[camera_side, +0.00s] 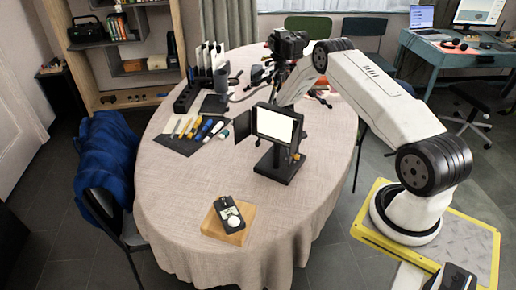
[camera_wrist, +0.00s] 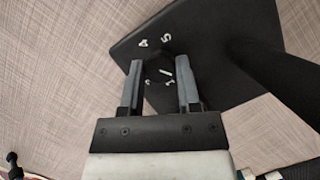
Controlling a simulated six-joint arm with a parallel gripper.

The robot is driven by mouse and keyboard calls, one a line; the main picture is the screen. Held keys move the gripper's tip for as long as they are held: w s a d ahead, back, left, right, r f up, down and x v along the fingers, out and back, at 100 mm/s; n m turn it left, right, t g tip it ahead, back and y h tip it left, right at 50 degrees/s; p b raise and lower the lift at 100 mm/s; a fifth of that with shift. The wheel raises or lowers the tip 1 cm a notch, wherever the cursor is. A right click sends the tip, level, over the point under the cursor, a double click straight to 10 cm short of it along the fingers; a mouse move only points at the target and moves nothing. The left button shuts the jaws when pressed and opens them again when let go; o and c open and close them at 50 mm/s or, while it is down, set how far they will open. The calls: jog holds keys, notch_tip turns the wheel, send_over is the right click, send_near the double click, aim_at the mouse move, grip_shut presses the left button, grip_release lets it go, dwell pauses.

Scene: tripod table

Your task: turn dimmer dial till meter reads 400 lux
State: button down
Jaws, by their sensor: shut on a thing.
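The lit lamp panel (camera_side: 274,124) stands upright on a black base (camera_side: 268,168) near the middle of the table. In the wrist view the base (camera_wrist: 222,80) carries white numerals around a dark dial (camera_wrist: 160,66). My gripper (camera_wrist: 158,72) is shut on the dial, one finger on each side. The numerals are partly covered, and I cannot tell the dial's setting. In the side view the lamp panel hides my gripper and the dial. The light meter (camera_side: 230,216), dark with a white round sensor, lies on a wooden block (camera_side: 238,235) at the front; its reading is too small to make out.
A dark mat (camera_side: 186,145) with several coloured markers lies left of the lamp. A black holder (camera_side: 187,95), a grey cup-like thing and a camera (camera_side: 288,44) stand farther back. A blue jacket (camera_side: 105,165) hangs on a chair at left. The table's front is mostly clear.

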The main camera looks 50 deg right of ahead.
jog(key=shift+c, duration=1.6)
grip_release()
jog(key=shift+r, duration=0.1)
jog(key=v, duration=0.7)
jog(key=shift+w+r, duration=0.2)
jog(key=shift+r, duration=0.1)
